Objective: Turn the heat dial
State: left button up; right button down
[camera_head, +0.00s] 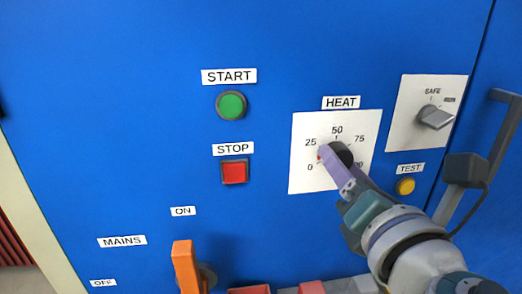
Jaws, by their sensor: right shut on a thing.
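The heat dial (342,152) is a dark round knob on a white plate (305,135) marked 0, 25, 50, 75 and a partly covered number at the lower right. The label HEAT is above it. My right gripper (333,160) comes in from the lower right and is shut on the dial, with a pale purple finger lying across its left side. A small red mark shows at the dial's left, between 0 and 25. The gripper hides much of the dial's lower part. My left gripper is not in view.
A green START button (231,105) and a red STOP button (235,172) are left of the dial. A SAFE selector (436,117) and a yellow TEST button (405,186) are at the right, beside a dark handle (503,130). An orange MAINS lever (186,266) stands at the lower left.

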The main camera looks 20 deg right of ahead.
jog(key=shift+n+p, duration=0.4)
jog(key=shift+n, duration=1.8)
jog(key=shift+f, duration=0.1)
jog(key=shift+c, duration=1.6)
grip_release()
jog(key=shift+s, duration=0.1)
jog(key=b+v, duration=0.1)
jog(key=v, duration=0.8)
jog(key=shift+s+a, duration=0.2)
jog(key=shift+s, duration=0.15)
